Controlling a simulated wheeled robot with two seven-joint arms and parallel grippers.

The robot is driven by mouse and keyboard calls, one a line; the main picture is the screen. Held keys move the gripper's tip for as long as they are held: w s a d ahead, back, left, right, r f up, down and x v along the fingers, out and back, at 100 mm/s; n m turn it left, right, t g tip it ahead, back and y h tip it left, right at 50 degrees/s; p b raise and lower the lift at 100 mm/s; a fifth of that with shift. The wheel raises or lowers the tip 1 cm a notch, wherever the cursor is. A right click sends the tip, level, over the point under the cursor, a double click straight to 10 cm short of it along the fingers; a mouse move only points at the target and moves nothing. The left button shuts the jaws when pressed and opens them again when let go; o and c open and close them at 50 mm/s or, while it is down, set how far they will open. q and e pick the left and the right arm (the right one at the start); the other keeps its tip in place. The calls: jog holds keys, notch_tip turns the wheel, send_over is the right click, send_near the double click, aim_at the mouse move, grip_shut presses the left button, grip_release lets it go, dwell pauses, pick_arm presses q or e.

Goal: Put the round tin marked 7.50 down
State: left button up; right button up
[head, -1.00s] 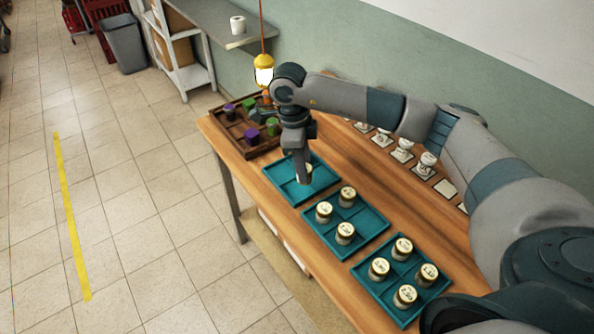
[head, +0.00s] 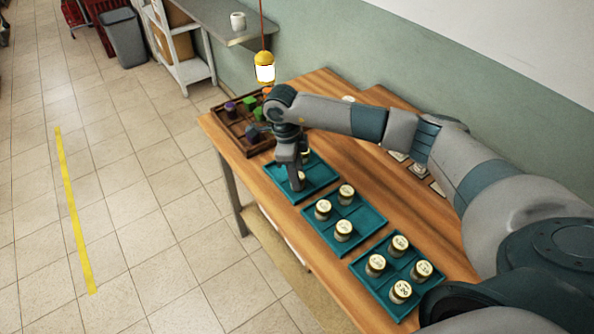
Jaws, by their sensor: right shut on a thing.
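My right gripper (head: 298,184) points down over the far teal tray (head: 324,183), near its front left part. It is shut on a round tin (head: 301,177) with a pale lid, mostly hidden by the fingers. I cannot read its mark or tell whether it touches the tray floor. Another pale-lidded tin (head: 306,156) shows partly behind the gripper, toward the tray's back. My left gripper is not in view.
The middle teal tray (head: 333,246) holds three tins, and the near teal tray (head: 367,288) holds several. A brown wooden crate (head: 262,147) with purple and green jars stands at the far left. A yellow lamp (head: 264,68) hangs behind my wrist.

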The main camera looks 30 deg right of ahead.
jog(key=shift+f, duration=0.2)
jog(key=shift+f+b, duration=0.1)
jog(key=shift+b, duration=0.2)
jog(key=o, duration=1)
jog(key=shift+o, duration=0.2)
jog(key=shift+r, duration=0.2)
jog(key=shift+r+p, duration=0.1)
jog(key=shift+p, duration=0.2)
jog(key=shift+w+a+r+b, duration=0.1)
jog(key=shift+r+b, duration=0.15)
jog(key=shift+b, duration=0.15)
notch_tip(320, 180, up, 11)
jog(key=a+b, duration=0.1)
jog(key=b, duration=0.3)
jog(key=shift+w+a+r+b, duration=0.15)
jog(key=shift+w+b, duration=0.15)
jog(key=shift+w, duration=0.15)
